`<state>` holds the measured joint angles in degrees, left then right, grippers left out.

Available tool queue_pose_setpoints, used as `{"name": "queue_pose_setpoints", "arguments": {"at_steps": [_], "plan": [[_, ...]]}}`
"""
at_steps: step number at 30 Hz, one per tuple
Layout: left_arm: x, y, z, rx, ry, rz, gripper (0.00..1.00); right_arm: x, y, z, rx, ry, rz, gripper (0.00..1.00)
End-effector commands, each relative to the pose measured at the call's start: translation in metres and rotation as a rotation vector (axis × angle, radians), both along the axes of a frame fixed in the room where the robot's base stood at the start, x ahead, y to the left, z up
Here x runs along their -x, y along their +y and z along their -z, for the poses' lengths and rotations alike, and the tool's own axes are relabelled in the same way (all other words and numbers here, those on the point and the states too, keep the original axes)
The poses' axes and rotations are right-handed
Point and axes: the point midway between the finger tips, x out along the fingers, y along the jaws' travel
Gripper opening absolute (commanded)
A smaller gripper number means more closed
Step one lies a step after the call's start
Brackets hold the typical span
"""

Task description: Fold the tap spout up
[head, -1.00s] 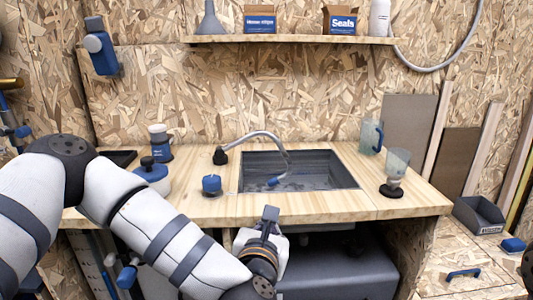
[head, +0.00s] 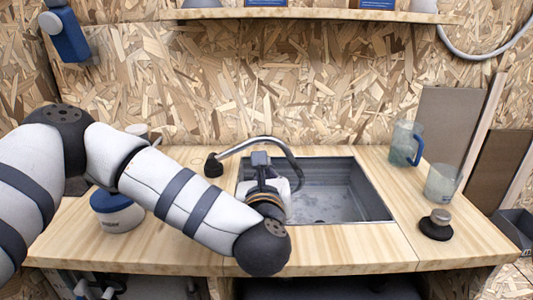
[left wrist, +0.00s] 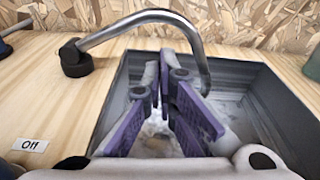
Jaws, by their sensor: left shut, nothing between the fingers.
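The tap spout (head: 240,146) is a bent metal tube rising from a black base (head: 213,165) on the counter left of the sink. It arches over the basin and bends down. My left gripper (head: 261,158) is over the sink's left part, just under the arch. Its purple-padded fingers (left wrist: 166,85) are shut with nothing between them. Contact with the spout cannot be told. My right gripper is out of view.
The grey sink (head: 375,200) is set in the wooden counter (head: 340,258). A clear jug (head: 403,145), a clear cup (head: 441,182) and a dark stopper (head: 436,225) stand right. A blue-lidded tub (head: 117,212) stands left. An "Off" label (left wrist: 30,145) lies left of the sink.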

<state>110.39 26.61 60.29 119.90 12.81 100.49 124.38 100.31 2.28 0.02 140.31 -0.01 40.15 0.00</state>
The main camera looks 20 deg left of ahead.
Motion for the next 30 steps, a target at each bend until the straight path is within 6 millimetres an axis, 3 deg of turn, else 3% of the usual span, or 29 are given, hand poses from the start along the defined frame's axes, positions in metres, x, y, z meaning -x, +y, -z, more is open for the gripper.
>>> {"name": "queue_pose_setpoints", "arguments": {"at_steps": [9, 15, 30], "plan": [[-0.059, 0.017, 0.014, -0.002, 0.006, -0.004, 0.0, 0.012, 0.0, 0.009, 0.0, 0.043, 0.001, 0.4], [-0.084, 0.023, 0.016, -0.002, 0.004, -0.001, 0.0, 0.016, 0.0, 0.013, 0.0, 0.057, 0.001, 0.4], [-0.092, 0.025, 0.014, 0.002, 0.0, 0.0, 0.0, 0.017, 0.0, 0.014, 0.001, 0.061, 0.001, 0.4]]}}
